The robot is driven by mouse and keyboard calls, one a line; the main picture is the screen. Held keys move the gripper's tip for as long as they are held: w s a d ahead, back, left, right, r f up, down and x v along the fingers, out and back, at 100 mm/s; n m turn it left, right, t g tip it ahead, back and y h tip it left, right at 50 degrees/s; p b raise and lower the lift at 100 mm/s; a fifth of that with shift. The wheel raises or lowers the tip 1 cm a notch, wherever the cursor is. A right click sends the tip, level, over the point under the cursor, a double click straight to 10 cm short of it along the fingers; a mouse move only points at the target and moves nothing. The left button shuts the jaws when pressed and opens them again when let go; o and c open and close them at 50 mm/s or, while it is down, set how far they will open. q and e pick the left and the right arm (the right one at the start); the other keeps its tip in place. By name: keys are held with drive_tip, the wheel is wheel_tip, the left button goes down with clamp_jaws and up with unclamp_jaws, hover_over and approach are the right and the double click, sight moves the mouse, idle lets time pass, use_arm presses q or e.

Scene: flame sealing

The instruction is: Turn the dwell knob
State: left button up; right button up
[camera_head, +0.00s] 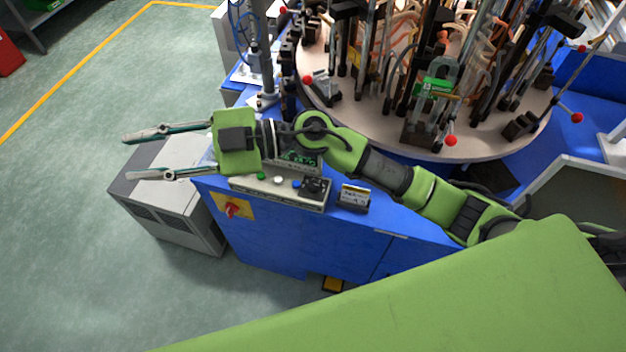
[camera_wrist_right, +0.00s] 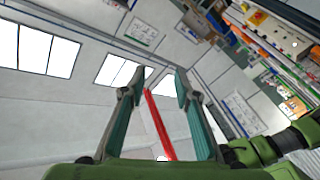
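My right gripper (camera_head: 127,157) is in the head view, left of the blue machine cabinet (camera_head: 290,240). Its two long fingers point left, wide apart with nothing between them. In the right wrist view the open fingers (camera_wrist_right: 154,90) face windows and walls. The grey control panel (camera_head: 245,184) lies along the cabinet's top edge, below the right wrist. It bears a green button (camera_head: 261,176), a pale button (camera_head: 278,181) and a black control block (camera_head: 315,187). I cannot tell which part is the dwell knob; my arm hides some of the panel. My left gripper is out of view.
A round turntable (camera_head: 385,125) crowded with upright fixtures stands behind my right arm. A red rotary switch (camera_head: 232,209) sits on a yellow plate on the cabinet front. A small display box (camera_head: 353,197) stands beside the panel. A grey unit (camera_head: 165,195) is under the gripper. Open floor lies left.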

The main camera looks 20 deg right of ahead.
wheel_tip(320, 180, down, 5)
drive_tip(key=s+n+g+h, duration=0.1)
drive_tip(key=g+h, duration=0.1)
drive_tip(key=h, duration=0.1)
drive_tip(key=m+h, duration=0.4)
drive_tip(key=h, duration=1.2)
hover_over(314, 184)
wheel_tip(314, 184, down, 13)
wheel_tip(314, 184, down, 13)
drive_tip(key=p, duration=0.4)
drive_tip(key=shift+c, duration=0.5)
clamp_jaws()
